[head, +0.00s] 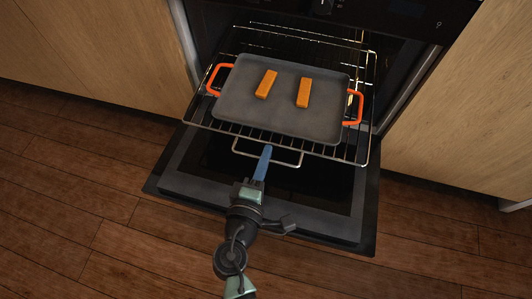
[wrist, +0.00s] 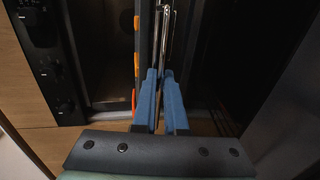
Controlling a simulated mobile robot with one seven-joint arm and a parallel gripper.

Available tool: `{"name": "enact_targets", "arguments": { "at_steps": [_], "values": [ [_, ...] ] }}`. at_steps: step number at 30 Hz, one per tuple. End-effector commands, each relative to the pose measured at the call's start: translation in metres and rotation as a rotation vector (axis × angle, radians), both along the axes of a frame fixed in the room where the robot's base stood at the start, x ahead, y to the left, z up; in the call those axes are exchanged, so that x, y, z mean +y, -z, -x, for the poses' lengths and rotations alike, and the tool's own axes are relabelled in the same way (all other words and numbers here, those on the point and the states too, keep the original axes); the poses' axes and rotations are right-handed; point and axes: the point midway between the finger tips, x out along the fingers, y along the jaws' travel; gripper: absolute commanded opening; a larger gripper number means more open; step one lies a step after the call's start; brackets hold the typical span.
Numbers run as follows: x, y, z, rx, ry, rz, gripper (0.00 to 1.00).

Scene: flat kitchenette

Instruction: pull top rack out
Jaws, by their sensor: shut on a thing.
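The top rack (head: 228,128) is a wire oven rack that sticks out of the oven over the lowered door. A grey tray (head: 265,122) with orange handles lies on it and holds two orange-brown bars (head: 266,84) (head: 304,93). A wire handle loop (head: 284,163) hangs at the rack's front. My gripper (head: 265,152), with blue fingers, is shut on this loop near its middle. In the wrist view, the blue fingers (wrist: 160,75) close around the thin metal wire (wrist: 161,40), seen edge-on. The exact contact point is partly hidden by the fingers.
The oven door (head: 335,218) is open flat below the rack, with my arm reaching over its front edge. Wooden cabinets (head: 465,120) stand on both sides. The brown plank floor (head: 90,200) in front looks clear.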

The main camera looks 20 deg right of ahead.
Motion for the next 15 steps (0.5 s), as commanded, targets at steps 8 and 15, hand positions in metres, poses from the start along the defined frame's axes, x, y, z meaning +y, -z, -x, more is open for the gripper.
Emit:
{"name": "enact_targets", "arguments": {
  "at_steps": [8,15],
  "values": [
    [0.0000,-0.0002,-0.0003,0.000,0.000,0.000,0.39],
    [0.0000,-0.0002,-0.0003,0.000,0.000,0.000,0.39]
  ]
}}
